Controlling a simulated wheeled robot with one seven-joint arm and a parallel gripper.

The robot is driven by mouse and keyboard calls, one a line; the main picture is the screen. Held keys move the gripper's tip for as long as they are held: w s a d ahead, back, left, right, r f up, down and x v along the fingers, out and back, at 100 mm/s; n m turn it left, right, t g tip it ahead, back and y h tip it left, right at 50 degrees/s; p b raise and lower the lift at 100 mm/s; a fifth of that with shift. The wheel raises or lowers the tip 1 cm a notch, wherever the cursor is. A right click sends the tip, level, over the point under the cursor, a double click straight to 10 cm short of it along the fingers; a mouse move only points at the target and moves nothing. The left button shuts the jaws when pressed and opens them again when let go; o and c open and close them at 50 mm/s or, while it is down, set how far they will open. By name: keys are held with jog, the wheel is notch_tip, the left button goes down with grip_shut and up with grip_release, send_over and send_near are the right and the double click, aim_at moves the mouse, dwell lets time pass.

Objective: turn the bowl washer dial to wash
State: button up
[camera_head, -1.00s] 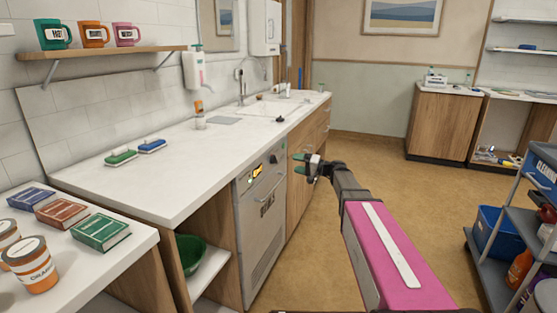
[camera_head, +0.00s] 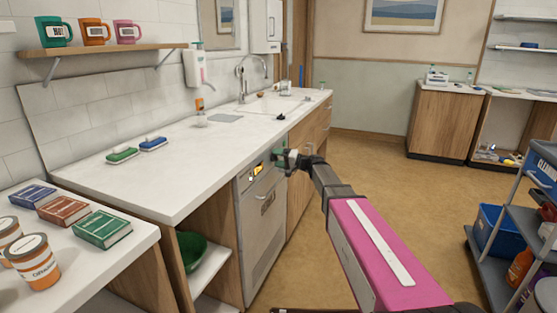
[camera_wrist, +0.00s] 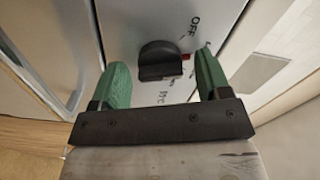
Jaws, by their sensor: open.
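The bowl washer (camera_head: 262,225) is a grey front-panel machine under the white counter. It has a lit display (camera_head: 257,169) at its top. In the wrist view its black dial (camera_wrist: 160,60) sits on the panel between my green fingertips, apart from both. An "OFF" label shows at the dial's upper right, a red mark beside its right edge, and other lettering below it too small to read surely. My gripper (camera_head: 284,160) is open at the washer's top right corner and hides the dial in the head view. It also shows in the wrist view (camera_wrist: 158,80).
The white counter (camera_head: 130,185) overhangs just above the washer. A green (camera_head: 122,155) and a blue brush-like item (camera_head: 153,143) lie on it. A green bowl (camera_head: 192,250) is on the shelf left of the washer. A grey cart (camera_head: 500,230) stands at right; the floor between is clear.

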jog(key=c, duration=0.9)
jog(key=shift+m, duration=0.3)
jog(key=m, duration=0.3)
jog(key=shift+m, duration=2.1)
jog(key=o, duration=0.9)
jog(key=shift+d, duration=0.1)
